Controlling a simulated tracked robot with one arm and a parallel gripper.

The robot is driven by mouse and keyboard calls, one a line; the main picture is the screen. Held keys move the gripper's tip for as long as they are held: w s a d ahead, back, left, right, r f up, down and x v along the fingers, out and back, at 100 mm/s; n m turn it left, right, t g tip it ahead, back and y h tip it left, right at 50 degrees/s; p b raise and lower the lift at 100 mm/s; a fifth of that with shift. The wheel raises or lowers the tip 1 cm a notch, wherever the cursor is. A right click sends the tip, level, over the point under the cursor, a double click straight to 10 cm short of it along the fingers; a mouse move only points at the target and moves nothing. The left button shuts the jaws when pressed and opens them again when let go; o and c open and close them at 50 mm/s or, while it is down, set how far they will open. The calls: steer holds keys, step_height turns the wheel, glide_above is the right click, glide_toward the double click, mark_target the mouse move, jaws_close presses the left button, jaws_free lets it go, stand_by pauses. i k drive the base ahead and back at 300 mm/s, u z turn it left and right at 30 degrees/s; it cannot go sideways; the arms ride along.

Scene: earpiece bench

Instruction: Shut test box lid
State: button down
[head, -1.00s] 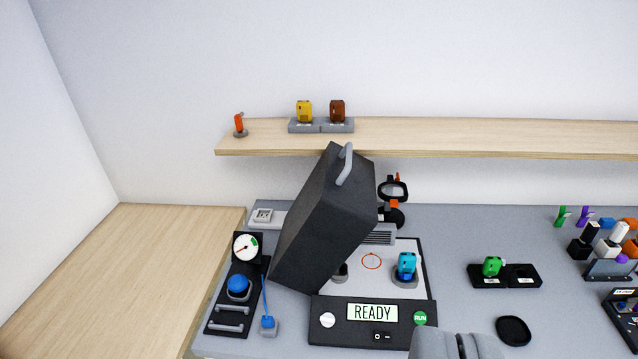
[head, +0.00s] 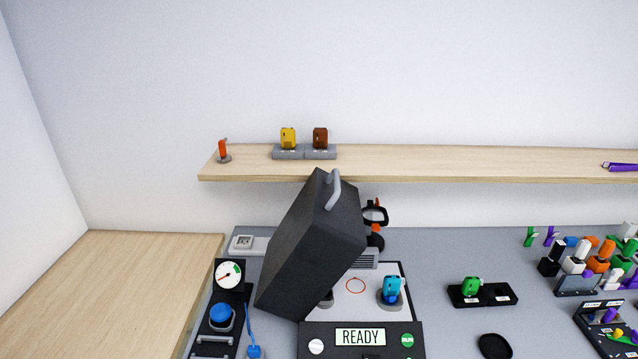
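The test box lid (head: 308,248) is a black, boxy cover with a grey bar handle (head: 333,188) at its upper edge. It stands tilted open over the left side of the test box (head: 312,330). The box front shows a READY display (head: 360,337) and a green RUN button (head: 407,340). My gripper is outside the head view.
A wooden shelf (head: 440,163) runs behind and above the lid, close to its handle, bearing yellow and brown earpieces. A gauge panel (head: 229,274) stands left. A black holder with a green earpiece (head: 472,286) and tool racks are right. Bench space right of the box is fairly clear.

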mark_target(322, 234)
steer(key=u, duration=0.05)
steer(key=i, duration=1)
steer(key=z, duration=0.05)
